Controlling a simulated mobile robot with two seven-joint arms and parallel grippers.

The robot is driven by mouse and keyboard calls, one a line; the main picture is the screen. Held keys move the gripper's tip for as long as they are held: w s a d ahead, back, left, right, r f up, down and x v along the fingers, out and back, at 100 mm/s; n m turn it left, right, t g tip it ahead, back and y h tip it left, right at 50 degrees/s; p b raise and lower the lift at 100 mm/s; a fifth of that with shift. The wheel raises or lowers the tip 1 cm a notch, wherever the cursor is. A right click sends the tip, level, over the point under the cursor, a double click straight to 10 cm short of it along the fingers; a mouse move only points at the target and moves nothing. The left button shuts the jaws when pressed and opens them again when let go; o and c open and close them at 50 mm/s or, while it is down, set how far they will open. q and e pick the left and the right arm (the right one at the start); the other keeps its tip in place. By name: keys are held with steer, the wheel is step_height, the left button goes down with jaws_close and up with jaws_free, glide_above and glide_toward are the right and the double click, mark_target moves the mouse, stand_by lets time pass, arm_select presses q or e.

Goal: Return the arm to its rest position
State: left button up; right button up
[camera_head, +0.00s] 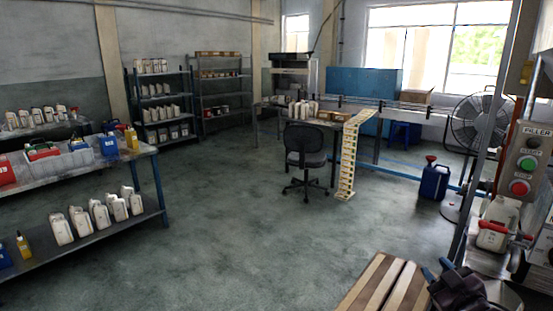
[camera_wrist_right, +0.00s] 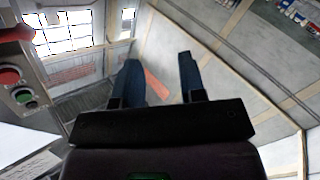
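My right gripper (camera_head: 437,268) is at the bottom right of the head view, beside a slatted wooden surface (camera_head: 383,287) and below the filler machine's control panel (camera_head: 527,165). In the right wrist view the two dark blue fingers of this gripper (camera_wrist_right: 157,75) stand apart with nothing between them. The gripper touches nothing that I can see. A white bottle with a red part (camera_head: 495,225) stands at the filler, above and to the right of the gripper, apart from it. My left gripper is not in view.
The control panel with red and green buttons also shows at the left of the right wrist view (camera_wrist_right: 18,75). A fan (camera_head: 478,122) and a blue canister (camera_head: 433,181) stand behind. A shelf with bottles (camera_head: 150,152) is at left. The middle floor (camera_head: 240,215) is clear, with an office chair (camera_head: 305,148) beyond.

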steer(key=s+a+f+m+g, duration=0.2)
steer(key=s+a+f, duration=0.2)
steer(key=s+f, duration=0.8)
steer(key=s+a+f+m+g+h, duration=0.1)
steer(key=s+a+f+m+g, duration=0.2)
steer(key=s+f, duration=0.8)
steer(key=shift+s+a+f+g, duration=0.3)
steer(key=shift+s+a+f, duration=0.1)
steer(key=shift+s+a, duration=0.4)
